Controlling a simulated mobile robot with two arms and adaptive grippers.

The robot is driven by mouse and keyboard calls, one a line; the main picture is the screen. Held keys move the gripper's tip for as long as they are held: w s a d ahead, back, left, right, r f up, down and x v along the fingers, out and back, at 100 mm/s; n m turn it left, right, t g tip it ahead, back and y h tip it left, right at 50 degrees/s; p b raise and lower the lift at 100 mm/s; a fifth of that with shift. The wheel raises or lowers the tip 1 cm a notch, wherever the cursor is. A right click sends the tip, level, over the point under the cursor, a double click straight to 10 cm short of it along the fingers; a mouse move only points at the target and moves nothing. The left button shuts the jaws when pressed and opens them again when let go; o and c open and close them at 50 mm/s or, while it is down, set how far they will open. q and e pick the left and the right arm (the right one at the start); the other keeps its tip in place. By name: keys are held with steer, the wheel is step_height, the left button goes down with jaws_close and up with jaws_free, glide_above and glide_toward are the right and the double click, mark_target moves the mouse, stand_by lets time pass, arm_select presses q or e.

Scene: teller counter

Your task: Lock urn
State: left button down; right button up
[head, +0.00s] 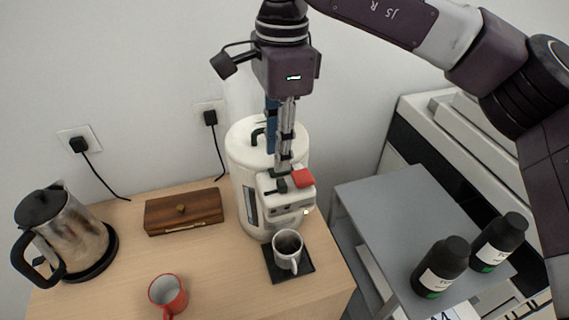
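The white urn (240,150) stands at the right end of the wooden counter, with a dark gauge strip on its front and a black handle on its lid. A white tap block (287,207) juts from its front, with a red piece (303,178) and a small black lever on top. My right gripper (283,167) points straight down in front of the urn, its fingertips close above or at the black lever. The fingers look close together and overlap in this view, so I cannot tell whether they grip the lever. My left gripper is out of view.
A white mug (288,262) with dark contents stands on a black mat (271,264) below the tap. A wooden box (184,213), a steel kettle (75,240) and a red mug (168,291) are on the counter (225,285). Two black bottles (441,262) stand on a grey surface (385,205) at right.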

mark_target(284, 182)
steer(key=shift+w+d+r+h, duration=0.15)
steer(key=shift+w+d+h, duration=0.15)
steer(key=shift+d, duration=0.2)
steer(key=shift+d+f, duration=0.1)
steer(key=shift+f, duration=0.2)
step_height(284, 182, down, 7)
steer(key=shift+s+r+p, duration=0.1)
steer(key=shift+s+p, duration=0.05)
steer(key=shift+p, duration=0.8)
jaws_close()
